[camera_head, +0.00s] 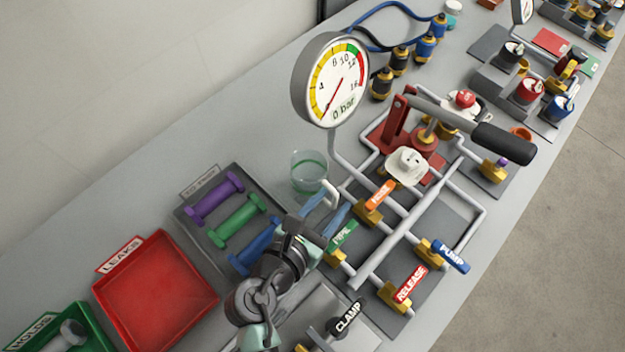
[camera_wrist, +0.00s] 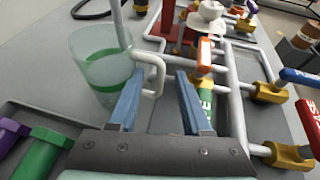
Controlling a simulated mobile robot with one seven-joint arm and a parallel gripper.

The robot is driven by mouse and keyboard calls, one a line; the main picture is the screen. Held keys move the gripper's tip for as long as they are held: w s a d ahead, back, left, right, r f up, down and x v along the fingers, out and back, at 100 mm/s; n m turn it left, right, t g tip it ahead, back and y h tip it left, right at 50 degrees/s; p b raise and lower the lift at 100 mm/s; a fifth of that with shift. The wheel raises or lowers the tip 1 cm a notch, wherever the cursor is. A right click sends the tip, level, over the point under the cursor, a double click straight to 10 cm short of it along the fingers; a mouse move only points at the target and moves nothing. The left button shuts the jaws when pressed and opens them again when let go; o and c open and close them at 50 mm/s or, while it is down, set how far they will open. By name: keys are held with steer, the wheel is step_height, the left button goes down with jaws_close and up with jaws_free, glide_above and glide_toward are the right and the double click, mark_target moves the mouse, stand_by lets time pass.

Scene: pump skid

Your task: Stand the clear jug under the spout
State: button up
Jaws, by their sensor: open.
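The clear jug (camera_head: 309,172), with a green band around it, stands upright on the bench left of the pipe frame. It also shows at the upper left of the wrist view (camera_wrist: 97,70). My gripper (camera_head: 328,205) is open, its blue fingers (camera_wrist: 157,88) pointing towards the jug's right side. A pale bent bar (camera_wrist: 158,72) shows between the fingertips beside the jug; I cannot tell whether it is the jug's handle or the spout. The fingers do not appear closed on it. I cannot clearly make out the spout elsewhere.
The pressure gauge (camera_head: 331,80) rises behind the jug. Pipes with labelled valves, including a green handle (camera_head: 342,236) and an orange one (camera_head: 379,196), lie to the right. A grey tray (camera_head: 190,215) of coloured pieces and a red tray (camera_head: 155,290) lie left. Bench behind the jug is clear.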

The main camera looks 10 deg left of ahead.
jaws_close()
stand_by(1.4)
